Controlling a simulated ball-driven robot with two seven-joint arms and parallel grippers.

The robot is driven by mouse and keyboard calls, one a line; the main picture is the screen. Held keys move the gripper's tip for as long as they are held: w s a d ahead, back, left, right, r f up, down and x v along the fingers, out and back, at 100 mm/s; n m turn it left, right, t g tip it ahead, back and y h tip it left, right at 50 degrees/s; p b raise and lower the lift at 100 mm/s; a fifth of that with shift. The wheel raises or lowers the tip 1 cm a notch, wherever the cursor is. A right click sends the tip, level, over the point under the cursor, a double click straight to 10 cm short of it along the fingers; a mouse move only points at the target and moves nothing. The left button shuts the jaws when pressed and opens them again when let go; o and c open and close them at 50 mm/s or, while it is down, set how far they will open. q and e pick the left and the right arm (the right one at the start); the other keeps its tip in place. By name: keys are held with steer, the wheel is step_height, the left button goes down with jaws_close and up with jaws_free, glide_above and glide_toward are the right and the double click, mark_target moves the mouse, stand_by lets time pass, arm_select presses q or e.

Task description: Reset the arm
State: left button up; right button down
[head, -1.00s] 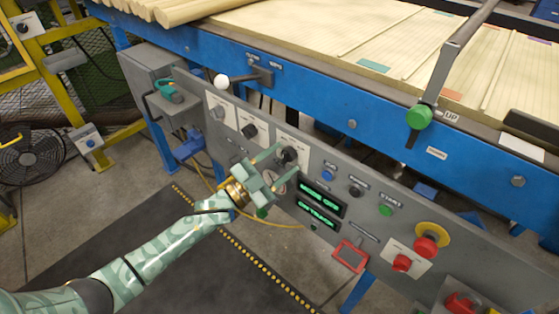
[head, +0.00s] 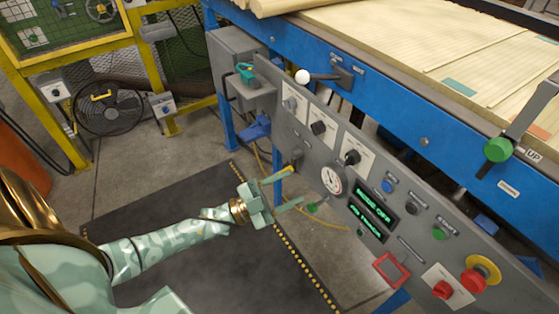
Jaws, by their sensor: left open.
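My left arm comes in from the lower left, pale green with a mottled pattern and a brass-coloured wrist. Its gripper (head: 287,188) is open and empty, with the fingers apart. It is in front of the left end of the grey control panel (head: 290,140), low and left of the round gauge (head: 331,180). It looks apart from the dials, though the distance in depth is hard to judge. My right gripper is not in view.
The panel carries black knobs (head: 352,158), a green display (head: 372,212) and a red stop button (head: 473,281). A white-balled lever (head: 302,77) and a green-knobbed lever (head: 497,150) stick out. A dark mat (head: 205,262) covers clear floor. A fan (head: 108,108) stands by the yellow frame.

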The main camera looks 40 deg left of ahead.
arm_select(q)
steer(key=shift+v, duration=0.8)
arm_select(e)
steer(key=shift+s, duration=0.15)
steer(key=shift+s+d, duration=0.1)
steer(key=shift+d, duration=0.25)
